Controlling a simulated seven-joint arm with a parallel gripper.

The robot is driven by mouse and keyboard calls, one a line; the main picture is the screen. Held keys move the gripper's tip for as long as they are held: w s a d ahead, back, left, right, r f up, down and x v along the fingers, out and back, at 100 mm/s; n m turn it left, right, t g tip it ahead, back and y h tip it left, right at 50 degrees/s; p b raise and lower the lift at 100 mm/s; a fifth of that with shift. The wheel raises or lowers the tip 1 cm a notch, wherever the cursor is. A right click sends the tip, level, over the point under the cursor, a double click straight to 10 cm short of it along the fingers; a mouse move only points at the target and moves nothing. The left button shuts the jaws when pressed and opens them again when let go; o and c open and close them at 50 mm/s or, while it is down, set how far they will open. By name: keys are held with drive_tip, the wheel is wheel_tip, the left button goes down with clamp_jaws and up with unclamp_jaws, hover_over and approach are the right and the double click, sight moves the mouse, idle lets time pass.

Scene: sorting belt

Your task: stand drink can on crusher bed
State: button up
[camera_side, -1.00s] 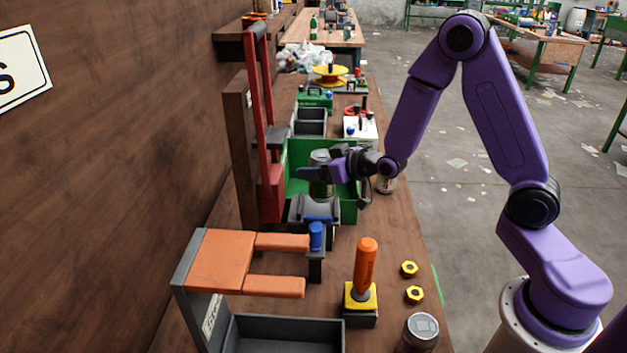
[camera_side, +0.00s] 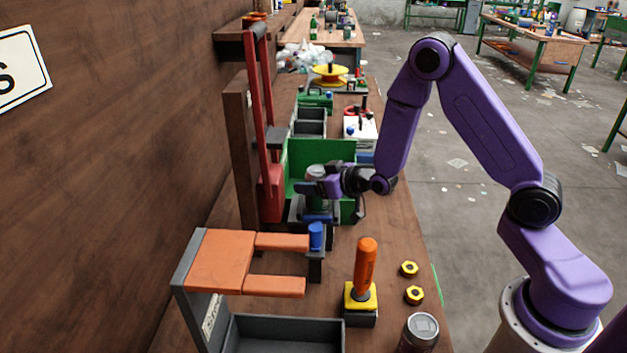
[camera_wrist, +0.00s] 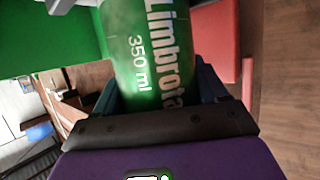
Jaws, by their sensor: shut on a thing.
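A green drink can (camera_wrist: 145,45) with white "Limbrota 350 ml" lettering is between the fingers of my gripper (camera_wrist: 158,90) in the wrist view. In the side view, my gripper (camera_side: 320,188) is shut on the can, whose grey top (camera_side: 316,171) shows above the fingers. The can looks about upright in the side view. The wall-mounted crusher has long red levers (camera_side: 267,110) and a red block (camera_side: 271,192) just left of the can. The grey crusher bed (camera_side: 297,209) is partly hidden by my gripper, so I cannot tell whether the can touches it.
A green box (camera_side: 300,160) stands right behind the gripper. An orange-topped rack (camera_side: 222,262) with a blue knob (camera_side: 316,236) stands in front. An orange-handled tool (camera_side: 365,268), yellow nuts (camera_side: 414,295) and another can (camera_side: 419,331) are nearer the camera. The bench's right side is partly clear.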

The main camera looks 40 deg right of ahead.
drive_tip(key=o, duration=1)
drive_tip(key=shift+r, duration=0.15)
drive_tip(key=shift+v, duration=5.95)
